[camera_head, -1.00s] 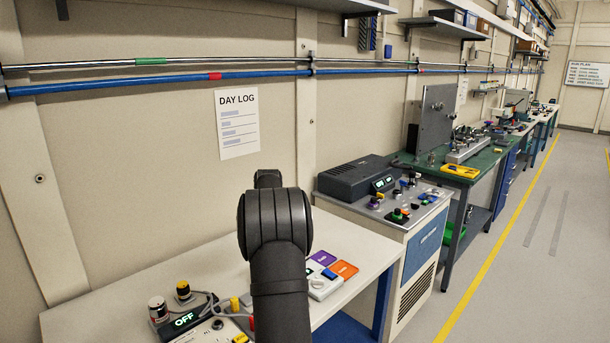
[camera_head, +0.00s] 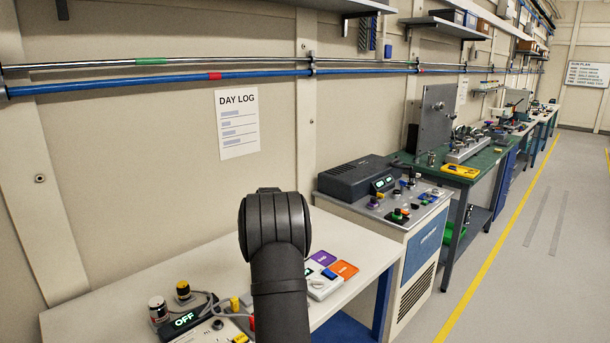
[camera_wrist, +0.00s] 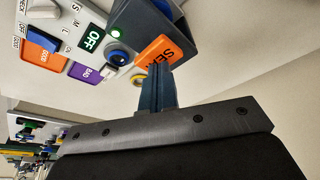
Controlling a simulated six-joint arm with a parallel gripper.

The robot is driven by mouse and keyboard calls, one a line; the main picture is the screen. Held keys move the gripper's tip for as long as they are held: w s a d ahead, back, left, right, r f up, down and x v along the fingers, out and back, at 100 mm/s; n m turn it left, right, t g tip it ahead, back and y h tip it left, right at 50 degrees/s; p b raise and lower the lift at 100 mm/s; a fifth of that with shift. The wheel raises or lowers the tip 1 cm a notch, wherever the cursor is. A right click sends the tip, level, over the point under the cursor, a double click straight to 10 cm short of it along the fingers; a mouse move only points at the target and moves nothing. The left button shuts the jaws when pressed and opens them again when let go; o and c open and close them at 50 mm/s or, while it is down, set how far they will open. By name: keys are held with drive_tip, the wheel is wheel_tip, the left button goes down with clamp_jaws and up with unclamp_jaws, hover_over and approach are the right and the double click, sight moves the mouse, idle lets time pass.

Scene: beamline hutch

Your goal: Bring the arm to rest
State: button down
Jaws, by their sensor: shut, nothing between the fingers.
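My gripper (camera_wrist: 158,72) shows in the wrist view with its two dark fingers together and nothing between them. Its tips appear in front of a grey and dark device with an orange label (camera_wrist: 160,51) whose lettering is partly covered. I cannot tell whether the tips touch it. In the head view my arm rises in the lower middle, and my gripper is hidden behind it.
The device has an OFF display (camera_wrist: 91,38), a blue knob (camera_wrist: 117,58) and a lit green lamp. Orange (camera_wrist: 45,52) and purple (camera_wrist: 84,73) cards lie close by. In the head view, a pale bench (camera_head: 130,282) carries a control box (camera_head: 184,318); a cabinet (camera_head: 420,250) stands right.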

drive_tip(key=c, duration=2.2)
unclamp_jaws()
drive_tip(key=c, duration=1.5)
unclamp_jaws()
drive_tip(key=o, duration=0.4)
drive_tip(key=shift+s+d, duration=0.1)
drive_tip(key=o, duration=1.1)
drive_tip(key=s+d+r+m, duration=0.2)
drive_tip(key=s+d+m, duration=0.1)
drive_tip(key=s+m, duration=0.1)
drive_tip(key=shift+s+r, duration=0.4)
drive_tip(key=s+d+r+m+t, duration=0.1)
drive_tip(key=s+d+m, duration=0.25)
drive_tip(key=s, duration=0.25)
drive_tip(key=s+d+r+m, duration=0.2)
drive_tip(key=s+m, duration=0.3)
drive_tip(key=s, duration=0.1)
drive_tip(key=x, duration=1)
drive_tip(key=shift+a+f, duration=0.15)
drive_tip(key=shift+f, duration=0.05)
drive_tip(key=shift+r, duration=0.1)
drive_tip(key=v, duration=0.9)
drive_tip(key=shift+s+r, duration=0.3)
